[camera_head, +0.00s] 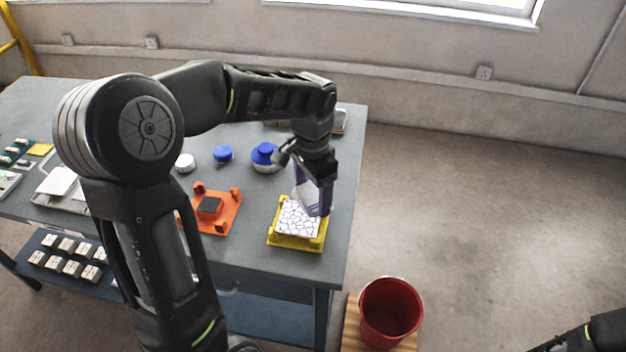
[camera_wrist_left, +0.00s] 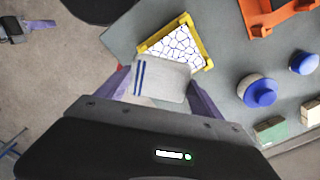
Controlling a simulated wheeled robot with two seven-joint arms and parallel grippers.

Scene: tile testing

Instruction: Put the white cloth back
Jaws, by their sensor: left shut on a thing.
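The white cloth with two blue stripes (camera_wrist_left: 160,82) is between the purple fingers of my left gripper (camera_wrist_left: 158,92). In the head view my left gripper (camera_head: 314,192) is over the right part of the table, shut on the cloth. It is just above and behind a yellow frame (camera_head: 297,245) holding a white tile with dark crack-like lines (camera_head: 297,218). In the wrist view the cloth overlaps the near edge of this tile; I cannot tell whether they touch. My right gripper (camera_wrist_left: 38,26) shows at the wrist view's top left, away from the table; its opening is unclear.
An orange fixture (camera_head: 226,212) with a dark block stands left of the yellow frame. Blue-topped round items (camera_head: 265,155) sit behind. The grey table (camera_head: 262,258) has bare space at its front. A red bucket (camera_head: 391,312) stands off the table's front right corner.

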